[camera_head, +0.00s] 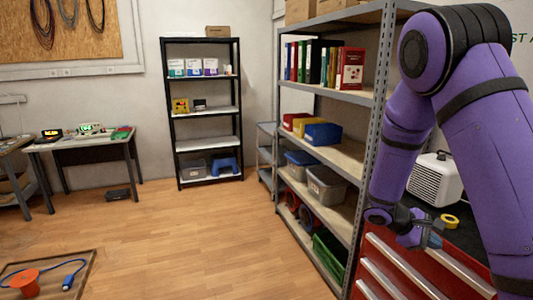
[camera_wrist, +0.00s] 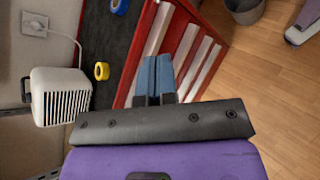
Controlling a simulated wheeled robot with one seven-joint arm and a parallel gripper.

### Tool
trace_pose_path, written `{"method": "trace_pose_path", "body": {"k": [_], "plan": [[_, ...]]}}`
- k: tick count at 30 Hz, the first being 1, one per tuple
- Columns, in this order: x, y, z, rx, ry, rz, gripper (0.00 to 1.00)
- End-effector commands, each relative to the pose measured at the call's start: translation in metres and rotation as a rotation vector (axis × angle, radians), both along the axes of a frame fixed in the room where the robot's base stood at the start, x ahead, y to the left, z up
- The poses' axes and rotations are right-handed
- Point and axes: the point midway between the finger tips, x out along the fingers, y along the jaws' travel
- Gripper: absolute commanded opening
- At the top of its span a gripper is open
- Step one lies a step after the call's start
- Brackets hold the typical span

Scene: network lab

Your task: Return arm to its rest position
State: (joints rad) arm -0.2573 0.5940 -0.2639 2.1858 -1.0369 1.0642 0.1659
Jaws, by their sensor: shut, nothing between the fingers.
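My purple arm fills the right side of the head view, bent at the elbow with its forearm hanging down. My gripper (camera_head: 432,236) is at its lower end, in front of the red drawer cabinet (camera_head: 385,262) and close to its dark top. In the wrist view the blue-grey fingers of my gripper (camera_wrist: 157,76) are together with nothing between them. Whether the gripper touches the cabinet cannot be told.
On the cabinet top are a white heater-like box (camera_head: 434,180), a yellow tape roll (camera_head: 450,220) and a blue tape roll (camera_wrist: 119,6). A grey shelf rack (camera_head: 369,150) stands left of the arm. A grey bin (camera_wrist: 245,10) stands on the floor. The central wooden floor (camera_head: 200,240) is clear.

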Motion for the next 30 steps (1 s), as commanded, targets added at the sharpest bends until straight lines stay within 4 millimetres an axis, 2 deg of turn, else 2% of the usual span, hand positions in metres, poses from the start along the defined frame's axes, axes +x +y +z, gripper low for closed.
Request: {"method": "trace_pose_path", "body": {"k": [1, 3, 12, 21, 30], "plan": [[-0.006, 0.003, 0.015, 0.035, -0.038, -0.029, 0.00], [-0.014, 0.007, 0.031, 0.081, -0.083, -0.067, 0.00], [-0.055, 0.028, 0.096, 0.285, -0.276, -0.210, 0.00], [-0.102, 0.052, 0.153, 0.492, -0.471, -0.318, 0.00], [-0.153, 0.079, 0.200, 0.697, -0.667, -0.390, 0.00]]}}
